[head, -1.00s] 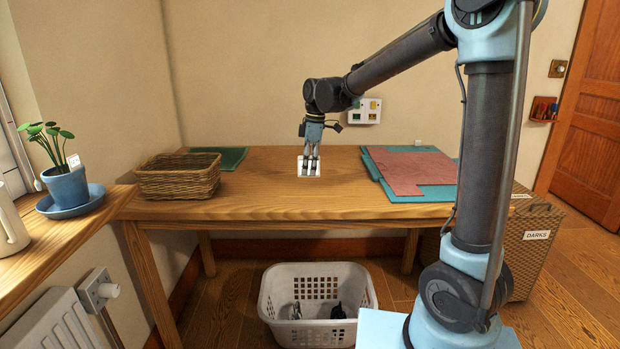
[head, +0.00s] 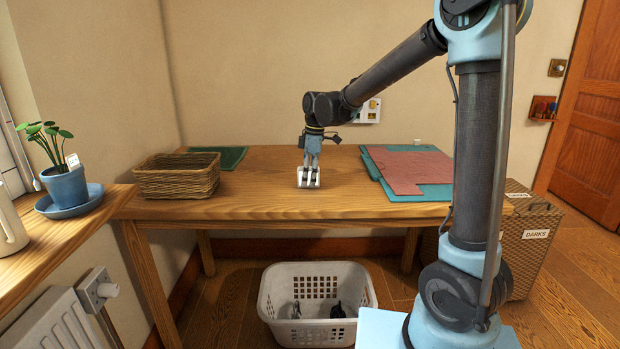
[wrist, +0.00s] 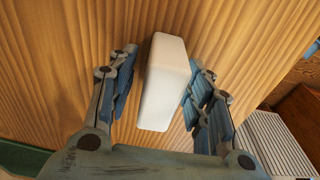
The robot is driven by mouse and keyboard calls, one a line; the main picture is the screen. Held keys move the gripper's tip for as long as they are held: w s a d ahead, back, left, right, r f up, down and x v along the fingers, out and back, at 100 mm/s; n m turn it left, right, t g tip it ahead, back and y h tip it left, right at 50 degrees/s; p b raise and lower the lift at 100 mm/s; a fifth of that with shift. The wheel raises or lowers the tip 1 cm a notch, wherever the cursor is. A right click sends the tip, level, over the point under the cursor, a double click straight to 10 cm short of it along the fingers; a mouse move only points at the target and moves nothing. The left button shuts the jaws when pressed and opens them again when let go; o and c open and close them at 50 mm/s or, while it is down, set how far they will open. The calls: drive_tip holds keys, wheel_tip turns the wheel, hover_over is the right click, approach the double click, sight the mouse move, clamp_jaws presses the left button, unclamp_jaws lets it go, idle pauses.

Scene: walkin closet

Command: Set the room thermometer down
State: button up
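The room thermometer looks like a small white block (head: 309,181) with rounded edges. It is between the fingers of my gripper (head: 310,168), low over the front part of the wooden table (head: 250,205). In the wrist view, its plain white side (wrist: 165,80) shows between the two finger pads. The right pad lies against it; a narrow gap seems to show at the left pad.
A wicker basket (head: 178,180) stands on the table's left, with a dark green sheet (head: 231,157) behind it. Teal and red sheets (head: 410,170) lie on the right. The wood around my gripper is clear. A white laundry basket (head: 315,325) stands on the floor in front.

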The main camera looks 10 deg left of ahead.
drive_tip(key=shift+r, duration=0.1)
drive_tip(key=r, duration=0.4)
drive_tip(key=d+r, duration=0.1)
drive_tip(key=r, duration=0.7)
drive_tip(key=shift+w+d, duration=0.2)
drive_tip(key=shift+d, duration=0.4)
drive_tip(key=s+d+f+m, duration=0.1)
drive_tip(key=s+d+m, duration=0.2)
drive_tip(key=d, duration=0.5)
drive_tip(key=s+d+f+m+t, duration=0.1)
drive_tip(key=s+d+f+m, duration=0.15)
drive_tip(key=d, duration=0.45)
drive_tip(key=s+d+f+m, duration=0.15)
drive_tip(key=d+m, duration=0.25)
drive_tip(key=d, duration=0.4)
drive_tip(key=s+d+f+m+t+h, duration=0.1)
drive_tip(key=s+d+f+m, duration=1)
drive_tip(key=s+d+f, duration=0.4)
drive_tip(key=shift+s+d+t, duration=0.3)
drive_tip(key=shift+s+d, duration=0.05)
drive_tip(key=shift+s, duration=0.5)
